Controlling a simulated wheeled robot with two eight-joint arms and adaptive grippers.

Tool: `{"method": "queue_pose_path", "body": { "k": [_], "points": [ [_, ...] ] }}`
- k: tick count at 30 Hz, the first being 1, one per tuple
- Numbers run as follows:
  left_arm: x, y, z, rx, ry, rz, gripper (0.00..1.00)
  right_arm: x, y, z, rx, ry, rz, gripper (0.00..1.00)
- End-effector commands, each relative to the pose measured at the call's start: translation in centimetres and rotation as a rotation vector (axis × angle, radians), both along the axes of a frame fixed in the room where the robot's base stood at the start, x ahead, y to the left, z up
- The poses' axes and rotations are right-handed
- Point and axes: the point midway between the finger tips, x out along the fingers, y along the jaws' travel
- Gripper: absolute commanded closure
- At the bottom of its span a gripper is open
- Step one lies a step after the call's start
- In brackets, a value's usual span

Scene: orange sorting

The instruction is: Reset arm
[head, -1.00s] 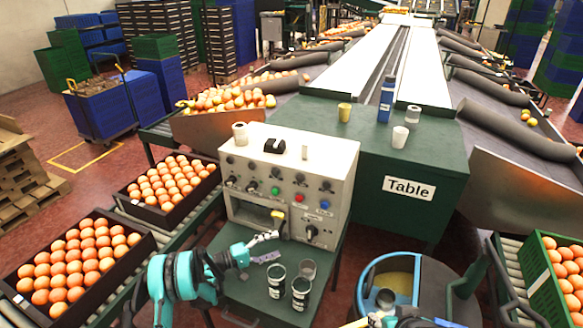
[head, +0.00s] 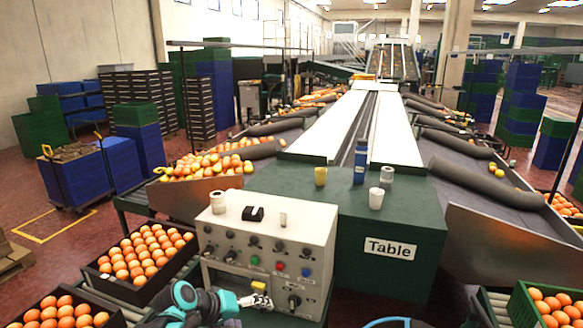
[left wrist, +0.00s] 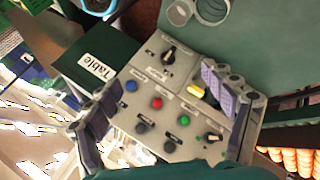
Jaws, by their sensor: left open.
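My left arm comes in from the bottom left of the head view, teal and black. Its gripper (head: 256,300) is in front of the lower part of the control box (head: 270,237), near a yellow switch (head: 258,286). In the left wrist view, the gripper's two fingers (left wrist: 160,108) are wide apart with nothing held between them. The control box face (left wrist: 160,125), with its coloured buttons and dark knobs, shows between and beyond them. The yellow switch (left wrist: 196,90) appears beside the right-hand finger. I cannot tell whether that finger touches the box.
Crates of oranges (head: 108,266) lie at left. Clear cups (left wrist: 180,12) stand on the green surface (left wrist: 270,45) in the left wrist view.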

Motion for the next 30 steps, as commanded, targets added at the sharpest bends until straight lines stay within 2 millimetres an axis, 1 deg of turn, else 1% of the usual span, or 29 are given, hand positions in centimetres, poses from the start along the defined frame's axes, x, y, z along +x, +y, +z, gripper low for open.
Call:
{"method": "queue_pose_path", "body": {
  "k": [1, 5, 6, 8, 9, 12, 15, 18, 21, 30],
  "points": [
    [-2.1, 0.2, 0.6, 0.051, -0.005, -0.003, 0.17, 0.0, 0.0, 0.0, 0.0, 0.0, 0.0, 0.6],
    [-7.1, 1.4, 1.3, 0.199, -0.027, -0.01, 0.17, 0.0, 0.0, 0.0, 0.0, 0.0, 0.0, 0.6],
    [-8.5, 1.9, 1.4, 0.243, -0.035, -0.012, 0.17, 0.0, 0.0, 0.0, 0.0, 0.0, 0.0, 0.6],
    [-10.8, 2.6, 1.4, 0.311, -0.047, -0.018, 0.17, 0.0, 0.0, 0.0, 0.0, 0.0, 0.0, 0.6],
    [-12.3, 3.1, 1.3, 0.357, -0.057, -0.022, 0.17, 0.0, 0.0, 0.0, 0.0, 0.0, 0.0, 0.6],
    [-15.5, 4.5, 0.9, 0.462, -0.081, -0.032, 0.17, 0.0, 0.0, 0.0, 0.0, 0.0, 0.0, 0.6],
    [-18.0, 5.7, 0.3, 0.55, -0.103, -0.043, 0.17, 0.0, 0.0, 0.0, 0.0, 0.0, 0.0, 0.6],
    [-19.6, 6.6, -0.1, 0.611, -0.121, -0.052, 0.17, 0.0, 0.0, 0.0, 0.0, 0.0, 0.0, 0.6],
    [-20.5, 7.1, -0.4, 0.647, -0.131, -0.057, 0.17, 0.0, 0.0, 0.0, 0.0, 0.0, 0.0, 0.6],
    [-20.7, 7.3, -0.5, 0.661, -0.135, -0.058, 0.17, 0.0, 0.0, 0.0, 0.0, 0.0, 0.0, 0.6]
  ]
}}
